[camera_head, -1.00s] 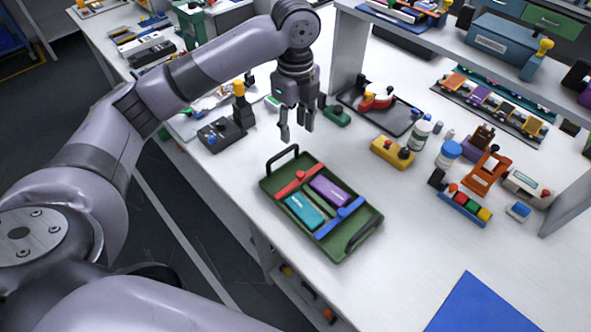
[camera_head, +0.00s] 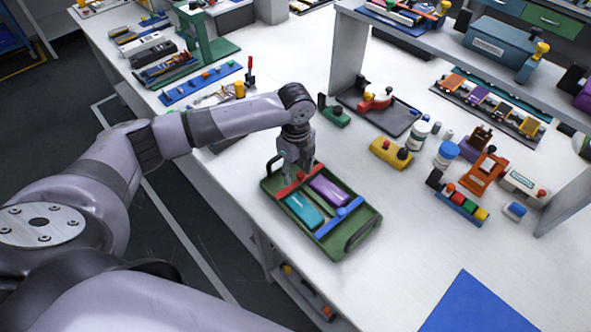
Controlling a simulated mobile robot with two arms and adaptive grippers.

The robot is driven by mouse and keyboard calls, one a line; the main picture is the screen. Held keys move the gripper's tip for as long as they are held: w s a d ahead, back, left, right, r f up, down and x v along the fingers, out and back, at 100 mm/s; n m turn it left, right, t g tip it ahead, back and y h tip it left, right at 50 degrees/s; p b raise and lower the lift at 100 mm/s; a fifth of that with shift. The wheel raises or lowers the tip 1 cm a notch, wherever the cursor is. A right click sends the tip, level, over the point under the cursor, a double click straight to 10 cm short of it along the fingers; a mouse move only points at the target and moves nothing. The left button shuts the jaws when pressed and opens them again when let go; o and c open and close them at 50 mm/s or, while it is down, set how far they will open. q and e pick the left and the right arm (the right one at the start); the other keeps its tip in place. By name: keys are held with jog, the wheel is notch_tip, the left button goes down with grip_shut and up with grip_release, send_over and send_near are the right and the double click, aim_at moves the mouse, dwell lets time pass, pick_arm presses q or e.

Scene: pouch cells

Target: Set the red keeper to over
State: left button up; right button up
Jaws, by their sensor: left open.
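A green tray (camera_head: 330,249) with black handles stands on the white bench. In it lie a teal pouch cell (camera_head: 304,210) and a purple pouch cell (camera_head: 329,190). The red keeper (camera_head: 290,189) is a bar at the tray's far-left end, running beside the ends of the cells. A blue keeper (camera_head: 340,217) lies at the near-right end. My left gripper (camera_head: 297,177) is open and points down at the red keeper, its fingertips close to the bar. Whether they touch it I cannot tell. My right gripper is not in view.
A yellow block (camera_head: 391,153), a dark tray with a red item (camera_head: 378,104) and bottles stand right of the green tray. A blue mat (camera_head: 472,304) lies at the front right. A shelf (camera_head: 450,55) rises behind. Bare bench lies right of the tray.

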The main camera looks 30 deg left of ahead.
pick_arm(q)
jog(key=shift+o, duration=0.5)
jog(key=shift+s+f, duration=0.25)
jog(key=shift+f, duration=0.15)
jog(key=shift+a+r, duration=0.1)
jog(key=shift+a, duration=0.05)
jog(key=c, duration=0.9)
jog(key=shift+w, duration=0.1)
grip_shut()
jog(key=shift+s, duration=0.2)
jog(key=shift+c, duration=0.4)
grip_release()
